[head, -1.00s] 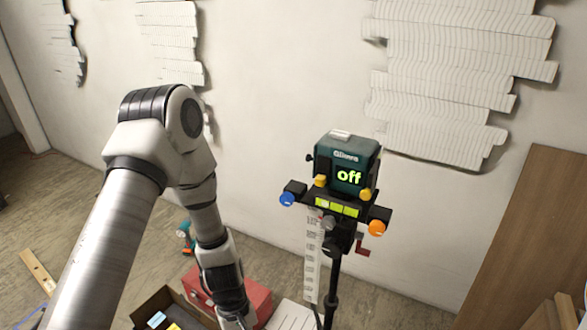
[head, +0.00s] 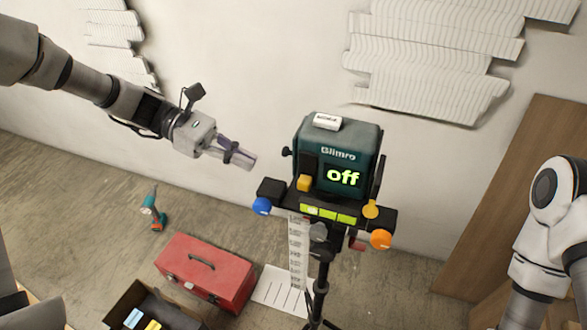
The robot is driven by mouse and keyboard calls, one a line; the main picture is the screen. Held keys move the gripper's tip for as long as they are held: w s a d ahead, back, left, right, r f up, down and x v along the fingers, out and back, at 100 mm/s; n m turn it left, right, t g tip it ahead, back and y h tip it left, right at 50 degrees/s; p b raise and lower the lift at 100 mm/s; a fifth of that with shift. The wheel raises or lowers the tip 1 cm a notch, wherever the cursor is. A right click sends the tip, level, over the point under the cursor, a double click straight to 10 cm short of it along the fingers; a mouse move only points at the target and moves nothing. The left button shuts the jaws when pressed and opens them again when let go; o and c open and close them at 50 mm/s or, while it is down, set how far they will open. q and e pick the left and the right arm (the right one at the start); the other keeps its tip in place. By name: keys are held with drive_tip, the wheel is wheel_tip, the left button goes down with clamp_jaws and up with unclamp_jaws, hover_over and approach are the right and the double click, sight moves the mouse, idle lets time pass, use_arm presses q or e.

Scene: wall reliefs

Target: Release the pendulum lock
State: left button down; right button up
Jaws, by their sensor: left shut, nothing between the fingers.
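The dark green laser level (head: 341,158) stands on a black mount on a tripod in the middle of the head view. Its screen reads "off". A yellow knob (head: 304,183) sits at its lower left front, and another yellow knob (head: 370,209) at its lower right. I cannot tell which part is the pendulum lock. My left gripper (head: 249,160) is shut and empty, to the left of the level and apart from it, pointing right. My right arm enters at the right edge; its gripper is out of the picture.
A blue knob (head: 262,206) and an orange knob (head: 381,240) stick out from the mount. A red toolbox (head: 206,271), an open cardboard box (head: 122,303) and a drill (head: 153,209) are on the floor. A wooden board (head: 518,190) leans on the wall at right.

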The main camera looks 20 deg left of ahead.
sight(308, 180)
use_arm(q)
drive_tip(key=d, duration=0.1)
drive_tip(key=s+d, duration=0.1)
drive_tip(key=d, duration=0.1)
drive_tip(key=shift+s+d+f+p, duration=0.25)
drive_tip(key=shift+s+f+p, duration=0.1)
drive_tip(key=shift+s, duration=0.05)
drive_tip(key=x, duration=0.3)
drive_tip(key=p+x, duration=0.1)
drive_tip(key=x, duration=0.1)
drive_tip(key=shift+s+d, duration=0.35)
drive_tip(key=shift+s, duration=0.05)
drive_tip(key=shift+w+d+f, duration=0.1)
drive_tip(key=shift+d, duration=0.1)
drive_tip(key=shift+w+f, duration=0.1)
drive_tip(key=shift+w, duration=0.05)
wheel_tip(308, 180, up, 5)
drive_tip(key=p, duration=0.3)
drive_tip(key=shift+f, duration=0.2)
drive_tip(key=shift+w+f, duration=0.1)
use_arm(e)
drive_tip(key=r, duration=0.2)
drive_tip(key=s+r, duration=0.1)
drive_tip(key=r, duration=0.1)
drive_tip(key=shift+s+r, duration=0.15)
drive_tip(key=shift+r, duration=0.25)
